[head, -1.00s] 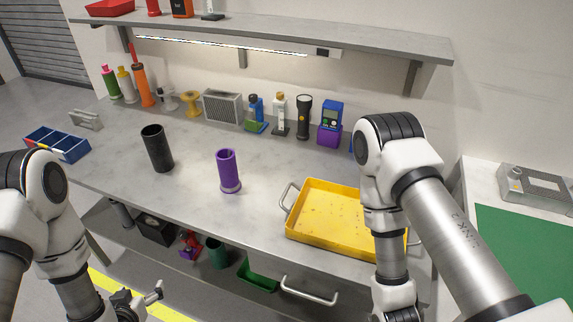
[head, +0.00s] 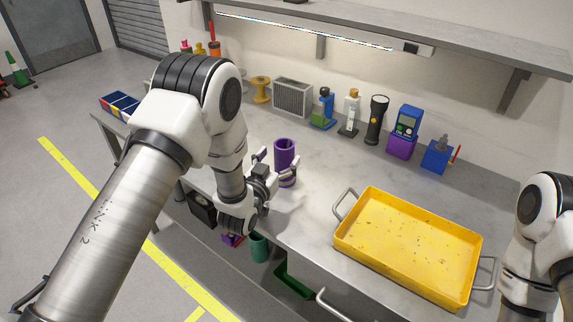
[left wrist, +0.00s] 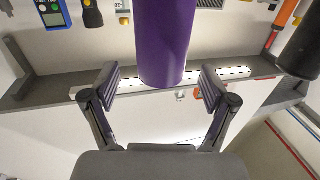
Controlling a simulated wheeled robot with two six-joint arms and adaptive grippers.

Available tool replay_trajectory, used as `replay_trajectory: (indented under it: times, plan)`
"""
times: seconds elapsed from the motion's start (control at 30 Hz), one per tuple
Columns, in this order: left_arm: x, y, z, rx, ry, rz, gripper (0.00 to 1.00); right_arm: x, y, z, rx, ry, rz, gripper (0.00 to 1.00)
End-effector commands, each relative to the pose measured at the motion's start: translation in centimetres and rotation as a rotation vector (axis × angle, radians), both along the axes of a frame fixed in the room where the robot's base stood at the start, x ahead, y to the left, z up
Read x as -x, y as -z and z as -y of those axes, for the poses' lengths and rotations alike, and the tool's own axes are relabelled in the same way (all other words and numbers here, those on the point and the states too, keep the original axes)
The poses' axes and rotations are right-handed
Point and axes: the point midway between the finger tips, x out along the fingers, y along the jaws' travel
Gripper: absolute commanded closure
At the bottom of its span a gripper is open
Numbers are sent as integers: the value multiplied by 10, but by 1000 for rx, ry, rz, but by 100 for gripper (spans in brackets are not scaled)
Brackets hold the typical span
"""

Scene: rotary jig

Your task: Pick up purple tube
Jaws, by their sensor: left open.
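The purple tube (head: 285,155) stands upright on the grey workbench, and my left arm partly covers the area to its left. My left gripper (head: 269,164) is open just beside the tube, at its left in the head view. In the left wrist view the purple tube (left wrist: 165,40) shows large, in line with the gap between the two open fingers (left wrist: 158,92). I cannot tell whether a finger touches it. My right gripper is out of the picture; only part of my right arm shows at the right edge of the head view.
A yellow tray (head: 345,243) with metal handles lies to the right on the bench. A black torch (head: 376,120), a blue-and-purple device (head: 404,132) and a grey vented box (head: 293,96) stand along the back. A black tube (left wrist: 303,50) shows in the left wrist view.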

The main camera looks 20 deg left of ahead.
Motion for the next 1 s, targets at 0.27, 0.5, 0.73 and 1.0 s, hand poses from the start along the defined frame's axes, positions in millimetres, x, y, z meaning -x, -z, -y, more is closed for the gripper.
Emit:
replay_trajectory:
  times: [0.27, 0.5, 0.73, 1.0]
  plan:
    - [-41, 1, 3, 1, 0, 0, 15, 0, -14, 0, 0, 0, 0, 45]
    - [-41, 2, 3, 0, 0, -1, 37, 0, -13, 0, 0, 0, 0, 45]
    - [-41, 2, 3, 0, 0, -1, 100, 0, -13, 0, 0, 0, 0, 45]
    - [-41, 0, 3, 0, 0, 0, 100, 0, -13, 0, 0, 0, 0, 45]
